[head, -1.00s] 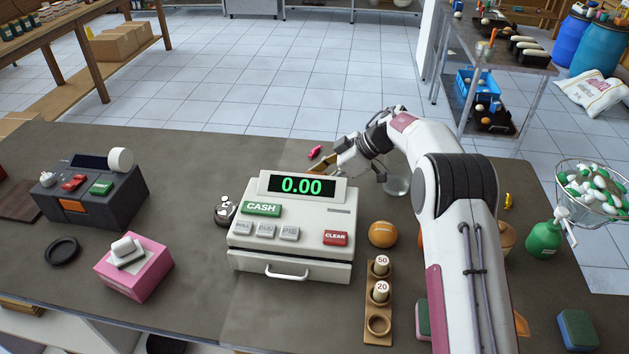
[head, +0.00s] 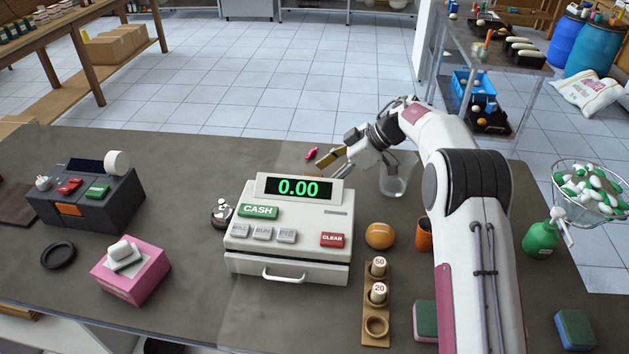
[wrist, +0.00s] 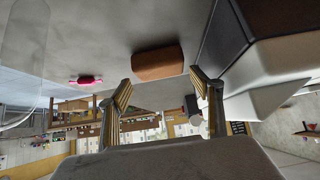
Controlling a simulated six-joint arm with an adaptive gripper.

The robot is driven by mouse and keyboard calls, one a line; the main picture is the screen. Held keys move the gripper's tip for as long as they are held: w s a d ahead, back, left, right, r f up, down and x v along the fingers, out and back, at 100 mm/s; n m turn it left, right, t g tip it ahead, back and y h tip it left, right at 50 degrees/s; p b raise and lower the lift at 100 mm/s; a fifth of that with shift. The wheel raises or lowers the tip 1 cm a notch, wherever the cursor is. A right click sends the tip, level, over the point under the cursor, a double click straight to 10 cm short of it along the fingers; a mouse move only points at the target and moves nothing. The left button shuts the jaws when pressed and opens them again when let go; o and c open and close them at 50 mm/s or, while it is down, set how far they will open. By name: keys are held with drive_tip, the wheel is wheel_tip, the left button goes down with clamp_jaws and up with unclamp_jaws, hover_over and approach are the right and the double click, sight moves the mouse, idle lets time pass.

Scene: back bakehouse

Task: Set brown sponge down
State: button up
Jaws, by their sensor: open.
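The brown sponge (wrist: 158,63) lies on the grey counter in the wrist view, just beyond my fingertips and apart from both. It looks like a plain reddish-brown block. My gripper (wrist: 162,92) is open and empty, its two fingers spread to either side with the sponge in line with the gap. In the head view my gripper (head: 345,166) is low over the counter behind the cash register. The sponge is hard to make out there, mostly hidden behind the register and the fingers.
The cash register (head: 290,232) stands close in front of my gripper. A clear glass (head: 396,180) stands right beside my wrist. A pink wrapped sweet (head: 311,153) lies just beyond my fingers. An orange ball-like thing (head: 380,235) and a wooden rack (head: 376,330) are nearer.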

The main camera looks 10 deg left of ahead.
drive_tip(key=v, duration=0.7)
drive_tip(key=shift+d+r, duration=0.3)
idle(0.5)
